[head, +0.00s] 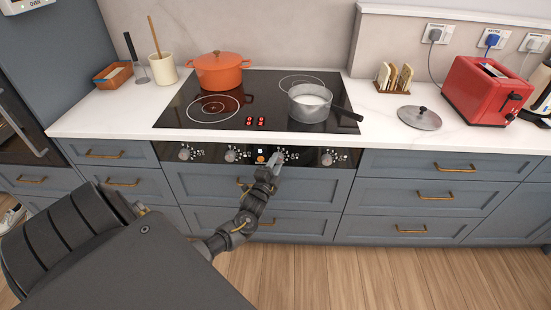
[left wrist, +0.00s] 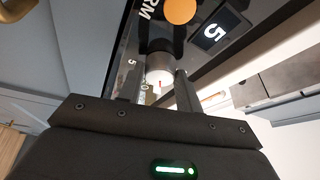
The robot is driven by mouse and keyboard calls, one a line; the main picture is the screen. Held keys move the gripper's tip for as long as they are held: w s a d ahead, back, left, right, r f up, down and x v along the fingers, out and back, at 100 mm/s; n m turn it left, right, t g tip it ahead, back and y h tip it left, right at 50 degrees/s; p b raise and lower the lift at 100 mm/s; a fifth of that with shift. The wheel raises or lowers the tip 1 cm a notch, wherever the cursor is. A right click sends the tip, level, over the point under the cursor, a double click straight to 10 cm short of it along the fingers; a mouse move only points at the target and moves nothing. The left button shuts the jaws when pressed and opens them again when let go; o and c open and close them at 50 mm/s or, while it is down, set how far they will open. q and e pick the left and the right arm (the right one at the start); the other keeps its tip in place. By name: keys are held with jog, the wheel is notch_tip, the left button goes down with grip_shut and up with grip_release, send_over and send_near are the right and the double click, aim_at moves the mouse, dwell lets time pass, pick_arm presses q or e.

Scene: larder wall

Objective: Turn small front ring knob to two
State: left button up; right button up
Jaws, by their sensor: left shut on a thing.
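A row of several knobs runs along the black control panel (head: 210,154) under the hob's front edge. My left gripper (head: 274,164) is at the third knob (head: 281,155) from the left, just right of the small lit display. In the left wrist view the two fingers (left wrist: 160,88) stand either side of a pale round knob (left wrist: 160,74) and are shut on it. A small red mark shows on the knob; the number it points to cannot be read. The fingers hide part of the dial print. My right gripper is not in view.
The hob (head: 258,96) carries an orange pot (head: 219,72) at back left and a grey saucepan (head: 308,107) of white liquid at front right, its handle reaching right. Drawers lie below.

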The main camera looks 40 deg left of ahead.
pick_arm(q)
jog(key=o, duration=1)
jog(key=b+v, duration=0.1)
jog(key=v, duration=0.9)
jog(key=shift+s+d, duration=0.15)
jog(key=shift+s, duration=0.25)
